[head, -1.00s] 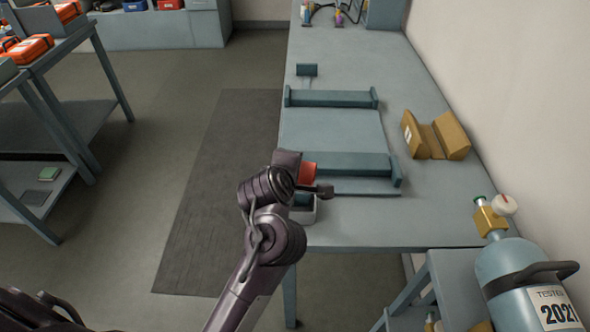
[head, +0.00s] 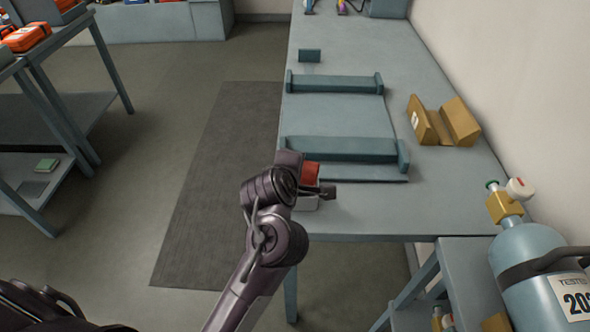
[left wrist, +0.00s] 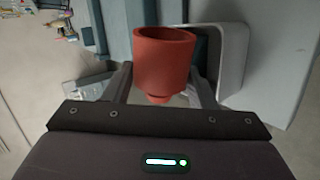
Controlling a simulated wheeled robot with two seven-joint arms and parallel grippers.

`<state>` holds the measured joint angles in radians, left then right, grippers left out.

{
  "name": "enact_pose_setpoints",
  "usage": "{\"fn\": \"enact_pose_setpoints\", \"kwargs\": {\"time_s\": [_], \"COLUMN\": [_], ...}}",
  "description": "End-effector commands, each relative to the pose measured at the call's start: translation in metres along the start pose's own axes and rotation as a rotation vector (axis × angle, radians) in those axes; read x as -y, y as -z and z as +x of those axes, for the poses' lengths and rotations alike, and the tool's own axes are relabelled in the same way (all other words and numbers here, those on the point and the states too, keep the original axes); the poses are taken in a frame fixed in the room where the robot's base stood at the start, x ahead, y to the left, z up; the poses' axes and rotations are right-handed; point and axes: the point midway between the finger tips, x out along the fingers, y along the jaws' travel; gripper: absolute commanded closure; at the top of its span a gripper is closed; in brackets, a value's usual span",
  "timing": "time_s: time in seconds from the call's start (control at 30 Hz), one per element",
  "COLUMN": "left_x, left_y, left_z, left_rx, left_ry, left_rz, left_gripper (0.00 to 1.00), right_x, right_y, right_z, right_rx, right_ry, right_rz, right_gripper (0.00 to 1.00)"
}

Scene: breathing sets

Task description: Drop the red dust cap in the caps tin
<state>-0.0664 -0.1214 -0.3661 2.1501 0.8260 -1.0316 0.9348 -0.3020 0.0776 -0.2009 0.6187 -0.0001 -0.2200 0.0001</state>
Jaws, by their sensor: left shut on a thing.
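The red dust cap (head: 311,173) is held in my left gripper (head: 318,184) near the front-left edge of the bench. In the left wrist view the red cap (left wrist: 164,60) sits upright in the picture between the two fingers (left wrist: 160,90), which are shut on it. My right gripper is not in view.
A blue-grey cradle (head: 345,149) lies on the bench (head: 370,222) just beyond the gripper. A brown block (head: 443,122) stands to the right. A gas cylinder (head: 535,248) is at the lower right. A shelf table (head: 50,115) stands at the left.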

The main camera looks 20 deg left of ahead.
Motion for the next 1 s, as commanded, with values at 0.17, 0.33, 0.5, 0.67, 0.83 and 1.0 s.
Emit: {"fn": "enact_pose_setpoints", "kwargs": {"time_s": [0.17, 0.33, 0.5, 0.67, 0.83, 1.0], "left_x": [0.000, 0.000, 0.000, -0.011, -0.041, -0.077], "left_y": [0.000, 0.000, 0.000, 0.000, 0.000, 0.000], "left_z": [0.000, 0.000, 0.000, -0.007, -0.029, -0.055], "left_rx": [0.000, 0.000, 0.000, 0.000, 0.001, 0.001], "left_ry": [0.000, 0.000, 0.001, -0.001, -0.005, -0.005], "left_rz": [0.000, -0.001, -0.001, -0.001, -0.001, -0.001], "left_gripper": [0.37, 0.23, 0.23, 0.23, 0.23, 0.23], "right_x": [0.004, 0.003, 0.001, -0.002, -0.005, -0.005], "right_y": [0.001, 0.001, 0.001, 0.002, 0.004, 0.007], "right_z": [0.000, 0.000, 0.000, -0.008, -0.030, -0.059], "right_rx": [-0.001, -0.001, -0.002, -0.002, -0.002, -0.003], "right_ry": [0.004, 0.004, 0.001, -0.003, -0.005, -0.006], "right_rz": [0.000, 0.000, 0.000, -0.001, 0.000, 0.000], "right_gripper": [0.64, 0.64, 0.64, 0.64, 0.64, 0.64]}}
